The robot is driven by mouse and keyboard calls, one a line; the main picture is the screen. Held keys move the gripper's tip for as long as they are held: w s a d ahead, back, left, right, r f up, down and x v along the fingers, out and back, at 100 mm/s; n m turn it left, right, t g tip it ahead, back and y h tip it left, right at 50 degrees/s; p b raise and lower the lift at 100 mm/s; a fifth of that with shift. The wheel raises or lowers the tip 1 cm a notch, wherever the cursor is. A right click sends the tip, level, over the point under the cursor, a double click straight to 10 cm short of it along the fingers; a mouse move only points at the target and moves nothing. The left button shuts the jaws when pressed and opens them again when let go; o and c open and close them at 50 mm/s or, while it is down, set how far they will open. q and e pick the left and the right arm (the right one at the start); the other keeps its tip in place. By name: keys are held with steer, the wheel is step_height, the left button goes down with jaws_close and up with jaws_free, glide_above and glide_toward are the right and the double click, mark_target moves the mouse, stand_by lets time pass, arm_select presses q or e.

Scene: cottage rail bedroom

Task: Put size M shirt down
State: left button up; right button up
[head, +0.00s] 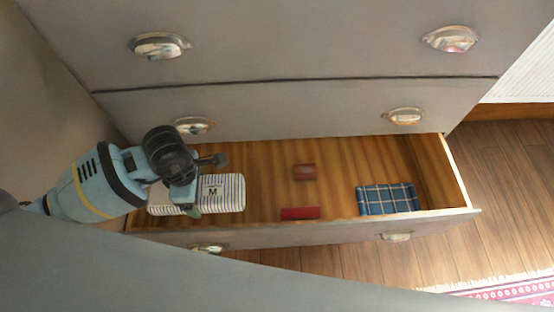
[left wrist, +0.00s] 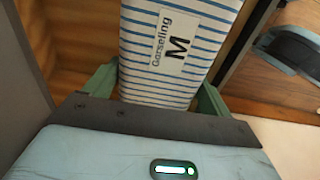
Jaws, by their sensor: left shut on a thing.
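The size M shirt (head: 224,190) is a folded white shirt with blue stripes and a label marked M. It is at the left end of the open drawer (head: 345,231) in the head view. My left gripper (head: 203,186) is shut on it. In the left wrist view the shirt (left wrist: 165,75) lies between the two green fingers, with its label facing up. I cannot tell whether its underside touches the drawer floor. My right gripper is not in view.
A blue checked folded cloth (head: 388,199) lies at the drawer's right end. A patterned rug (head: 510,290) lies on the wooden floor.

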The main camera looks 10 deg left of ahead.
arm_select(q)
steer(key=shift+f, duration=0.2)
step_height(320, 180, down, 13)
steer(key=b, duration=0.3)
steer(key=shift+r, duration=0.15)
steer(key=shift+f, duration=0.25)
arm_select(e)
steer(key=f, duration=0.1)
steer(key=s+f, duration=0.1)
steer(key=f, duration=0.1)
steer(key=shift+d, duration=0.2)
arm_select(q)
steer(key=shift+f+b, duration=0.75)
steer(key=shift+f, duration=1.45)
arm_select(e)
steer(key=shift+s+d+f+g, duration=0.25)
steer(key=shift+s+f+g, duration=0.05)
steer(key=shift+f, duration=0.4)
arm_select(q)
steer(key=shift+f, duration=0.1)
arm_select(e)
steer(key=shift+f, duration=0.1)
arm_select(q)
steer(key=o, duration=0.8)
steer(key=shift+c, duration=0.2)
steer(key=shift+o, duration=0.3)
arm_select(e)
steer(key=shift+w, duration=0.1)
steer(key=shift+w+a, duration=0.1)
